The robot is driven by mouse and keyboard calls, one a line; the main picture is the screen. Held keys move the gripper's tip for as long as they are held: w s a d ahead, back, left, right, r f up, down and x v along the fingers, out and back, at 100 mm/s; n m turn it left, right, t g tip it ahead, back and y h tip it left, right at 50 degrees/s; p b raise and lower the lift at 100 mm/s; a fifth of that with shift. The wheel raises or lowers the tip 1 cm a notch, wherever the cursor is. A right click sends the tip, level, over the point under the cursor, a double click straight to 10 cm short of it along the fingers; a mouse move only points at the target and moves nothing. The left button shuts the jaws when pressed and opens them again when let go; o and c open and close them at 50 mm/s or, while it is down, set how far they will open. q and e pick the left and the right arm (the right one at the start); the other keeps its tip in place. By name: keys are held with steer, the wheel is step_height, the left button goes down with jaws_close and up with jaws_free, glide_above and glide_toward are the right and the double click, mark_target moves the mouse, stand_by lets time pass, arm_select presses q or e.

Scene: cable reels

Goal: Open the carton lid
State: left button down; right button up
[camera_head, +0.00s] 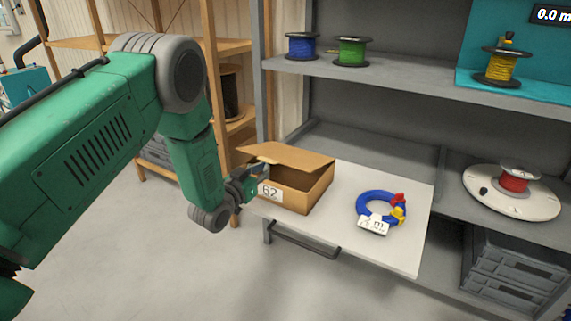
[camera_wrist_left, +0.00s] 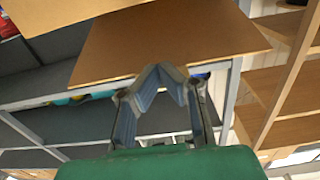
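The brown cardboard carton (camera_head: 322,188) stands on the white pull-out board, with a label (camera_head: 270,190) on its front. Its lid (camera_head: 290,156) is partly raised and tilted, with a dark gap below it. A brown cardboard panel, apparently the lid (camera_wrist_left: 170,40), fills the upper wrist view. My left gripper (camera_head: 259,174) is at the carton's front left, near the lid's edge. In the wrist view its fingertips (camera_wrist_left: 163,72) meet in front of the panel, with nothing visible between them. I cannot tell whether they touch the lid. My right gripper is not in view.
A blue cable coil (camera_head: 372,208) with a tag lies right of the carton on the white board (camera_head: 335,238). Wire spools (camera_head: 302,46) stand on the grey shelf above. A red spool (camera_head: 514,178) sits on a round disc at right. A wooden rack (camera_head: 232,45) stands behind my left arm.

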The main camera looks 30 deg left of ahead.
arm_select(q)
steer(key=shift+w+d+r+p, duration=0.1)
steer(key=shift+w+r+p, duration=0.55)
steer(key=shift+r, duration=0.6)
steer(key=shift+w+r+p, duration=0.65)
steer(key=shift+w+r, duration=0.05)
steer(key=shift+r, duration=0.55)
steer(key=shift+w+d+r+p, duration=0.1)
steer(key=shift+w+r+p, duration=0.55)
steer(key=shift+r, duration=0.6)
steer(key=w+r, duration=0.4)
steer(key=w, duration=0.2)
steer(key=shift+w+d+r, duration=0.15)
steer(key=shift+d+r, duration=0.05)
steer(key=shift+r, duration=0.2)
steer(key=w+b, duration=0.3)
steer(key=w, duration=0.4)
steer(key=shift+d+r, duration=0.25)
steer(key=shift+r, duration=0.15)
steer(key=shift+w, duration=0.1)
